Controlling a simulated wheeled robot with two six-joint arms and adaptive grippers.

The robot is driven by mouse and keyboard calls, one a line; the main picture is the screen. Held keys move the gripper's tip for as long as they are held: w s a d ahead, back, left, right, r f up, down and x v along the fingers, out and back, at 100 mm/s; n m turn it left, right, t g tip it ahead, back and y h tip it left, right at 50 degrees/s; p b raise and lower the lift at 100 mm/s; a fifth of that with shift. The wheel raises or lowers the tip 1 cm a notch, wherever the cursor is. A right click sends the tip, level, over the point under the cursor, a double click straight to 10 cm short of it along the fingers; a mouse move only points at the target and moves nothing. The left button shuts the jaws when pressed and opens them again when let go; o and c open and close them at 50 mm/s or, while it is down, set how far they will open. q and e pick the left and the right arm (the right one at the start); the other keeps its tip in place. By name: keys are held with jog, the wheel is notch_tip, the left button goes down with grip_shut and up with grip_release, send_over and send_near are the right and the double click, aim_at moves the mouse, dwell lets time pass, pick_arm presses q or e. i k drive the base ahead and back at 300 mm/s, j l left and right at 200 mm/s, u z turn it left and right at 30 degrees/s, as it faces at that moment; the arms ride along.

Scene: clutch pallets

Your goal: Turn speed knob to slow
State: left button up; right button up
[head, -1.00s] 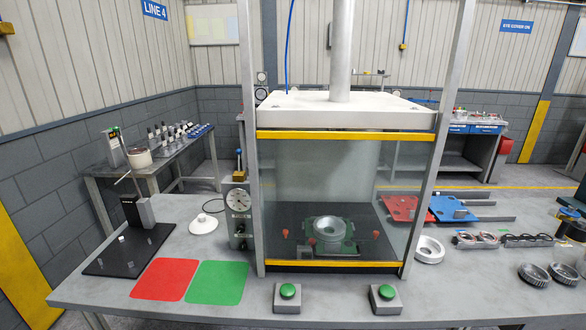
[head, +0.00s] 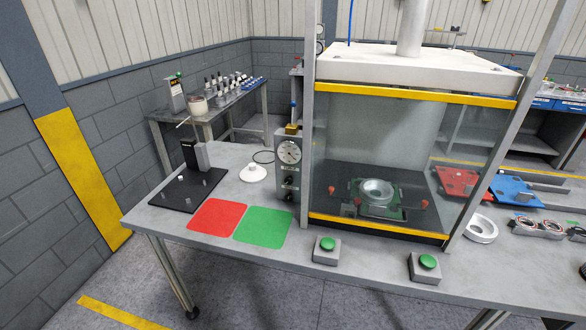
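A grey control box (head: 279,160) stands on the bench at the left post of the press. It carries a round white dial gauge (head: 289,151) and dark knobs below it, an upper knob (head: 289,181) and a lower knob (head: 289,195). I cannot tell which one is the speed knob, and their settings and labels are too small to read. Neither of my grippers is in view.
The press (head: 409,71) has a clear guard with yellow edges. Two green push buttons, the left one (head: 327,243) and the right one (head: 428,261), sit at the bench's front edge. Red (head: 217,215) and green (head: 262,228) mats lie left of them. Floor at front left is free.

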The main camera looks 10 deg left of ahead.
aim_at(288, 197)
jog(key=i+j+z, duration=0.1)
jog(key=j, duration=0.3)
jog(key=i+j+z, duration=0.1)
jog(key=j, duration=0.3)
jog(key=i+j, duration=0.15)
jog(key=j, duration=0.25)
jog(key=i+j+z, duration=0.15)
jog(key=j, duration=0.25)
jog(key=k+l, duration=0.05)
